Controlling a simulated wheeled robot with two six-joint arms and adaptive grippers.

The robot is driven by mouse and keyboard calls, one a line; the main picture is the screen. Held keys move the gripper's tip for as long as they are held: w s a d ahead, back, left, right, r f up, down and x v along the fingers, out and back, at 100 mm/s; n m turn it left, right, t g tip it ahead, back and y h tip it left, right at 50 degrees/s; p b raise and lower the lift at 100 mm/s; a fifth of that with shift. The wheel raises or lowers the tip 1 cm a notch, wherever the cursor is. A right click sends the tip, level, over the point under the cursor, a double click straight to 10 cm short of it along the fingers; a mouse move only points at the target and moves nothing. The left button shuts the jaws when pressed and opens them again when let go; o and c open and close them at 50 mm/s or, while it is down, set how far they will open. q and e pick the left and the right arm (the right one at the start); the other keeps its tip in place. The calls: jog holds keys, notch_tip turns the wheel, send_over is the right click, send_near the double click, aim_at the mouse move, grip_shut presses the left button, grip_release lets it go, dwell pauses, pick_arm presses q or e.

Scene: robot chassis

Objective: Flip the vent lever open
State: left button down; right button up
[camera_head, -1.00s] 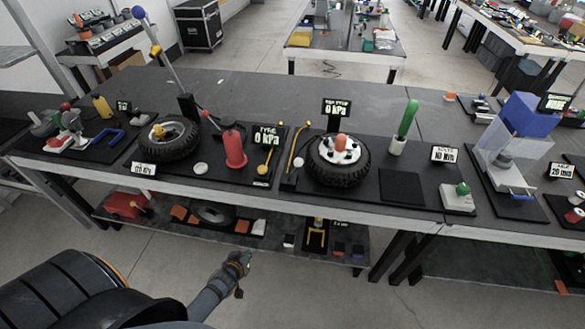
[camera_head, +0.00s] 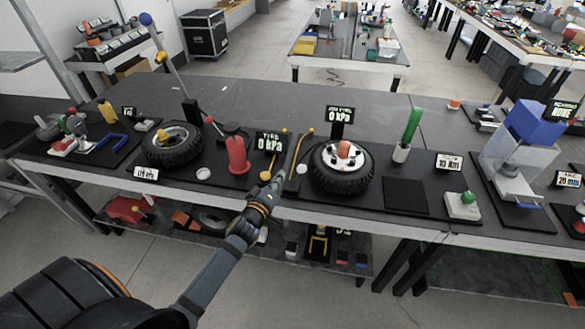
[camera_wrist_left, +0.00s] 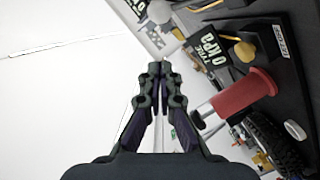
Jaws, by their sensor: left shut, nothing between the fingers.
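My left gripper (camera_head: 274,186) is shut and empty, reaching up over the front edge of the bench. It also shows shut in the left wrist view (camera_wrist_left: 160,75). Past it stand the black sign reading TYRE 0 kPa (camera_head: 270,142) and a slim yellow rod (camera_head: 301,148). A yellow round knob (camera_head: 265,175) sits just left of the fingertips; in the left wrist view it (camera_wrist_left: 244,50) lies right of the fingers, apart from them. I cannot tell which of these parts is the vent lever. My right gripper is not in view.
A red cylinder (camera_head: 237,155) stands left of the gripper, with a tyre (camera_head: 172,143) further left. Another tyre (camera_head: 341,167) with an orange cap lies to the right. A green-handled tool (camera_head: 408,130) stands beyond it. A lower shelf (camera_head: 360,266) holds loose items.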

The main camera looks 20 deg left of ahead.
aim_at(301, 170)
pick_arm(q)
jog(key=w+d+f, duration=0.2)
jog(key=w, duration=0.4)
jog(key=shift+f+p, duration=0.3)
jog(key=shift+p, duration=0.1)
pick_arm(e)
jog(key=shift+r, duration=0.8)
pick_arm(q)
jog(key=shift+w+d+f+m+y+b, duration=0.15)
jog(key=shift+d+m+b, duration=0.1)
jog(key=shift+d+m, duration=0.15)
jog(key=shift+w+d+f+m+y+b, duration=0.1)
jog(key=shift+d+m+y+b, duration=0.05)
jog(key=shift+d+m+b, duration=0.15)
jog(key=shift+d+m, duration=0.3)
jog(key=shift+d, duration=0.05)
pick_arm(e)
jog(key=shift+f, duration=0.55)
pick_arm(q)
jog(key=shift+a, duration=0.1)
